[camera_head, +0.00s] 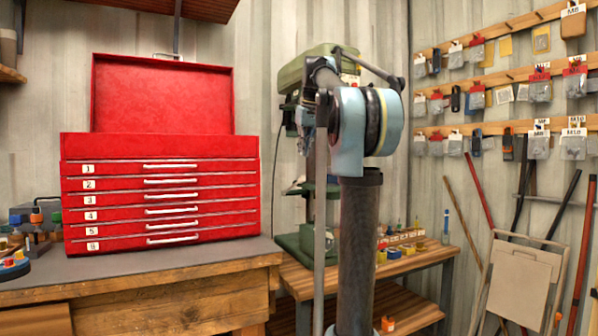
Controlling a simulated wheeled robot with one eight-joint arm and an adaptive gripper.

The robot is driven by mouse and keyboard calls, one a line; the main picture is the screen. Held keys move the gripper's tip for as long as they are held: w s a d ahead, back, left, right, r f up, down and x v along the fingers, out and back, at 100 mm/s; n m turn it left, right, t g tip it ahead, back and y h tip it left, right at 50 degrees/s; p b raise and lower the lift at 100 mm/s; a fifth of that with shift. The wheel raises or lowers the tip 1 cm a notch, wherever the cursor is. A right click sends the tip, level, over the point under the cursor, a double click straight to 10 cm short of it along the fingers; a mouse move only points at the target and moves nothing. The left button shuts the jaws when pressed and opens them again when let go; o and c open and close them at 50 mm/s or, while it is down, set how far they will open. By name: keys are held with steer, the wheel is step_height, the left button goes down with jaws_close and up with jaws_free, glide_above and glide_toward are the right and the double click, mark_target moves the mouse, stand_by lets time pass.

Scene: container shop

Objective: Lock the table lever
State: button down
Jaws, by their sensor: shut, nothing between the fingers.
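A green drill press (292,76) stands on the wooden bench behind my arm. Its green base (293,243) shows low down to the left of the arm. The middle of the press, its column and table are largely covered by my arm's dark upright link and pale blue joint. I cannot make out the table lever or whether it is locked. My gripper is not visible in this view, so its place relative to the lever cannot be told.
A red tool chest (160,205) with its lid up and numbered drawers stands on a workbench (150,283) at the left. Small coloured items sit on the right bench (425,262). A folded beige chair (520,285) and several poles lean at the right. Wall racks (500,75) hold packets.

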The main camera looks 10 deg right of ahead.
steer(key=w+r, duration=0.5)
steer(key=shift+w+d+r+n, duration=0.15)
steer(key=shift+r+n, duration=0.1)
steer(key=shift+n, duration=0.05)
steer(key=x, duration=0.9)
steer(key=shift+w+f, duration=0.15)
steer(key=shift+w, duration=0.05)
steer(key=f, duration=0.1)
steer(key=s+f, duration=0.1)
steer(key=f, duration=0.1)
steer(key=shift+s+d+f, duration=0.15)
steer(key=shift+s+f, duration=0.05)
steer(key=shift+f, duration=0.45)
